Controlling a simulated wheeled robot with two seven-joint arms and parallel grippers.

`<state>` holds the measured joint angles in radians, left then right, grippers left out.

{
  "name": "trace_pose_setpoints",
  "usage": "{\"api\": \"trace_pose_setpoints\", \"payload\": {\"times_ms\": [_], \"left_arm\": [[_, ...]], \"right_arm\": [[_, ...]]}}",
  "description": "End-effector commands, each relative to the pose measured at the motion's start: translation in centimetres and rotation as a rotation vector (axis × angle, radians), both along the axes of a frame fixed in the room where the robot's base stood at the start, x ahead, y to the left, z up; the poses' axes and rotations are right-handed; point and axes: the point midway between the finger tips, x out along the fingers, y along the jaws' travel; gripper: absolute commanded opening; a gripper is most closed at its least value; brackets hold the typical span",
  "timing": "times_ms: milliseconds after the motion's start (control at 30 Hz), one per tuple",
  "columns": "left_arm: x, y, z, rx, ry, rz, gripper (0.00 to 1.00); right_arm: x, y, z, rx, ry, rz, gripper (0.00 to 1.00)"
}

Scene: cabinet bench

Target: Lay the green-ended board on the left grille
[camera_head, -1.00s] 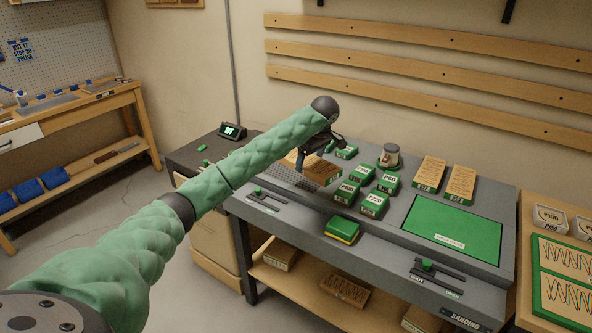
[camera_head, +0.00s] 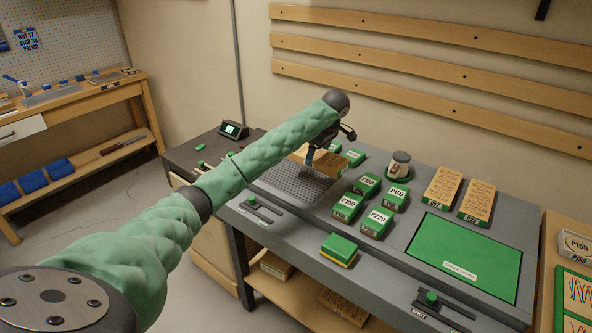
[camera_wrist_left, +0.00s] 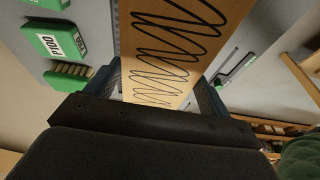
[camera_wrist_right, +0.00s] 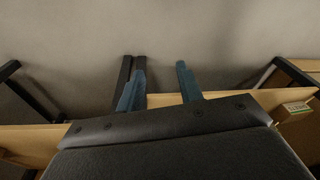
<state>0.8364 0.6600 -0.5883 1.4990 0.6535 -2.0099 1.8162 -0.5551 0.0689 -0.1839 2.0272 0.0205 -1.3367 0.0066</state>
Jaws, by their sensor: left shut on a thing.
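My left gripper (camera_head: 313,153) is shut on a tan wooden board (camera_head: 323,165), above the back part of the left grille. The left wrist view shows the board (camera_wrist_left: 172,45) between the fingers, its face marked with dark wavy lines. I see no green end on its visible part; the arm and gripper hide some of it. The left grille (camera_head: 292,183) is a perforated dark panel on the grey bench. I cannot tell whether the board touches it. My right gripper (camera_wrist_right: 160,88) is open and empty, seen only in the right wrist view, over the floor.
Several green grit blocks (camera_head: 347,206) stand just right of the grille. Two tan boards (camera_head: 442,190) lie behind a green panel (camera_head: 466,257). A green-and-yellow block (camera_head: 339,249) sits at the bench front. A small screen (camera_head: 233,130) stands at the back left.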

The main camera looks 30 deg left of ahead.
Motion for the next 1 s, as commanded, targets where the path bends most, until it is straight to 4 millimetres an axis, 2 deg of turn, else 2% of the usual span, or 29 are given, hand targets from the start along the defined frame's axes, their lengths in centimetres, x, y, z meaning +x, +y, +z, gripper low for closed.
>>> {"api": "trace_pose_setpoints", "payload": {"times_ms": [233,800,1000], "left_arm": [[-0.2,2.6,-1.4,0.000,0.000,0.001,0.50],[-0.6,9.0,-5.2,0.001,0.000,0.000,0.50],[-0.6,9.1,-6.1,0.000,0.000,-0.001,0.50]], "right_arm": [[0.1,0.0,0.9,0.001,0.000,0.000,0.36],[-1.4,-0.9,-7.6,-0.014,0.008,-0.001,0.36],[-1.8,-1.1,-8.8,-0.015,0.007,-0.001,0.36]]}}
